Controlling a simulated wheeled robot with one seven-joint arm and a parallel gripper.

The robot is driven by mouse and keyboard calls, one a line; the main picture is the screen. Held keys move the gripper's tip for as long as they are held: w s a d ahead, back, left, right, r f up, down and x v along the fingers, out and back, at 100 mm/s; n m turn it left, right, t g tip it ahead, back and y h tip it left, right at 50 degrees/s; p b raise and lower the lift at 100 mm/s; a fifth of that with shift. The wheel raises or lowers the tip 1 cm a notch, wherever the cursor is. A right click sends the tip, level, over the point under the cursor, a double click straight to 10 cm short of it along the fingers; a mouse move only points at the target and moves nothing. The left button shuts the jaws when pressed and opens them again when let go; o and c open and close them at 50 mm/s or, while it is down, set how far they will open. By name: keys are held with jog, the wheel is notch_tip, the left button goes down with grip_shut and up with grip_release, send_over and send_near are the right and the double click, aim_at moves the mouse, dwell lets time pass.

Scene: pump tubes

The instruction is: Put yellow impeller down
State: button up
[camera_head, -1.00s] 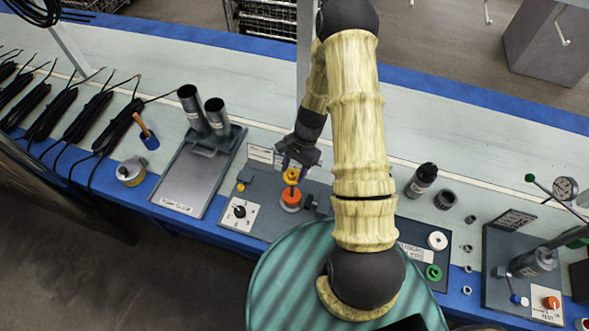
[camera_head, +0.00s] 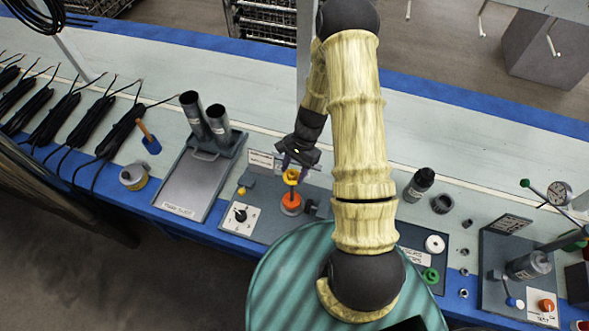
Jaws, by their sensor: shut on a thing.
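The yellow impeller (camera_head: 291,177) is held between the fingers of my gripper (camera_head: 297,170). It is above an orange round part (camera_head: 291,198) on a grey fixture plate (camera_head: 262,219). Whether the impeller touches the orange part is too small to tell. My gripper comes down from the back, and its fingers partly cover the impeller.
A dial box (camera_head: 239,217) is left of the orange part. To the right are a black bottle (camera_head: 419,183), a white ring (camera_head: 435,244), a green ring (camera_head: 431,275) and a test stand (camera_head: 530,264).

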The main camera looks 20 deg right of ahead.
jog(key=shift+w+a+f+n, duration=0.15)
jog(key=shift+w+a+n, duration=0.2)
jog(key=shift+n, duration=0.45)
jog(key=shift+w+f+n+g+h, duration=0.15)
jog(key=shift+w+n+g+h, duration=0.4)
jog(key=shift+n, duration=1.1)
jog(key=shift+w+f+n+g+h, duration=0.2)
jog(key=shift+w+n+h, duration=0.7)
jog(key=shift+n, duration=0.8)
jog(key=shift+w+f+n+g+h, duration=0.15)
jog(key=shift+w+n+g+h, duration=0.25)
jog(key=shift+w+n, duration=0.9)
jog(key=shift+s+n, duration=0.35)
